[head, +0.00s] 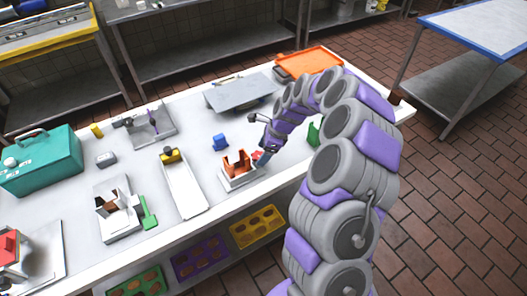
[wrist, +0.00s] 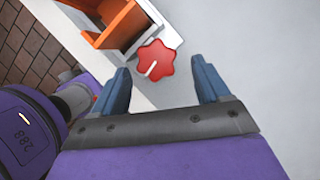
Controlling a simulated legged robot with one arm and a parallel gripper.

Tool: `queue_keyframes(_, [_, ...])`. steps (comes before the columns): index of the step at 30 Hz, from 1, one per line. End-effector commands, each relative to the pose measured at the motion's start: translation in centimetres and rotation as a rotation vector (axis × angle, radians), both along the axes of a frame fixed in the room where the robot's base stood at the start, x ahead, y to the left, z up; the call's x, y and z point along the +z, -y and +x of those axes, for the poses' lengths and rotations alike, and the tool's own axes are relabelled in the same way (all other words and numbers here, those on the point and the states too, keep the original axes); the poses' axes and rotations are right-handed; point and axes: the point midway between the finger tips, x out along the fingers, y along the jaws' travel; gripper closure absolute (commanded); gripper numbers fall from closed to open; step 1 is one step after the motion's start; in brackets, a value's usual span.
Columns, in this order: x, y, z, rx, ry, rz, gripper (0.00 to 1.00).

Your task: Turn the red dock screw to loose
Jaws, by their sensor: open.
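The red dock screw (wrist: 155,61) is a lobed knob with a white line across it. In the wrist view it sits beside the orange dock (wrist: 112,22), just ahead of my fingertips. My gripper (wrist: 161,78) is open, with one blue-grey finger to the left of the knob and one to the right. The fingers are apart from the knob. In the head view the orange dock (head: 237,162) stands on a white base near the table's front edge. My gripper (head: 264,155) is at its right side, and a bit of red shows there.
The white table (head: 100,262) also holds a teal box (head: 38,160), a long white tray (head: 184,190), a small blue block (head: 220,142), a grey plate (head: 240,92) and an orange tray (head: 308,62). A green item (head: 314,134) stands close behind my arm.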

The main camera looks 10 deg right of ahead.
Motion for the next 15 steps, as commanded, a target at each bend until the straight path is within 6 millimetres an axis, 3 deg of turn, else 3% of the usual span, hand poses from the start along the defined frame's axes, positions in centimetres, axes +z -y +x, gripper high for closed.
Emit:
queue_keyframes(8, [-0.07,-0.24,0.02,0.001,0.001,-0.002,0.26])
queue_keyframes(15, [-0.07,0.18,0.06,0.001,0.002,0.001,0.49])
